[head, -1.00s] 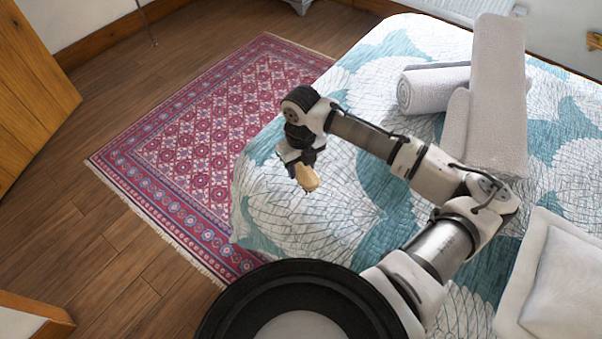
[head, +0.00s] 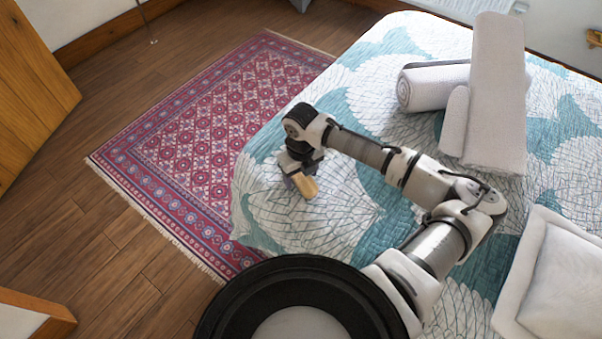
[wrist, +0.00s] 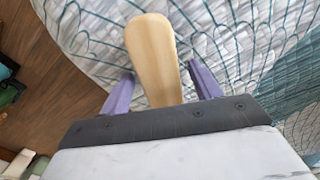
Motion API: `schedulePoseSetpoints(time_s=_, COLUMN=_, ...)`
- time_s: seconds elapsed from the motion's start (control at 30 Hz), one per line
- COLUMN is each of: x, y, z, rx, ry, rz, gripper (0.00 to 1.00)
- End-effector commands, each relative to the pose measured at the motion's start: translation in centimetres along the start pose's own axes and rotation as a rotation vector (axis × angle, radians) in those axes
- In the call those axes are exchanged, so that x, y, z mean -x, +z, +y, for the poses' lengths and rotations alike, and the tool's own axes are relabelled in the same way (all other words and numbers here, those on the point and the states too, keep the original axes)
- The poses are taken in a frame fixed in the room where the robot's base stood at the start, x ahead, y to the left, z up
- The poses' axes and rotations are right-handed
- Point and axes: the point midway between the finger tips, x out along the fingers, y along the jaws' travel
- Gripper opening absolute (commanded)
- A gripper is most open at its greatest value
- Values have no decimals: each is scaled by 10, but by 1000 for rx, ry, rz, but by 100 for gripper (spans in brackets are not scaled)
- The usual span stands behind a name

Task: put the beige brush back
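The beige brush (head: 306,186) is at the end of my gripper (head: 301,178), low over the near left corner of the bed. In the wrist view its pale, rounded, wood-like body (wrist: 153,55) stands out between the two purple fingers of my gripper (wrist: 161,75). The fingers are closed in around it, and it appears gripped. Its lower end is hidden behind the gripper's dark edge. I cannot tell whether the brush touches the bedspread.
The bed (head: 345,205) has a teal and white patterned cover. Rolled grey-white towels (head: 495,100) and a white cushion (head: 560,285) lie to the right. A red patterned rug (head: 200,140) covers the wooden floor to the left. The bed's left corner around the gripper is clear.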

Motion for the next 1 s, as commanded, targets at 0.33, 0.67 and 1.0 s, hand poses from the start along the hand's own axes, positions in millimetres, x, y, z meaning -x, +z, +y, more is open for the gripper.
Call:
schedulePoseSetpoints(time_s=0.33, x=6, y=0, z=0, rx=0, ry=-1, rz=0, gripper=63)
schedulePoseSetpoints(time_s=0.67, x=65, y=0, z=0, rx=2, ry=-2, rz=-2, gripper=63)
schedulePoseSetpoints(time_s=1.0, x=118, y=0, z=0, rx=0, ry=0, rz=-1, gripper=63)
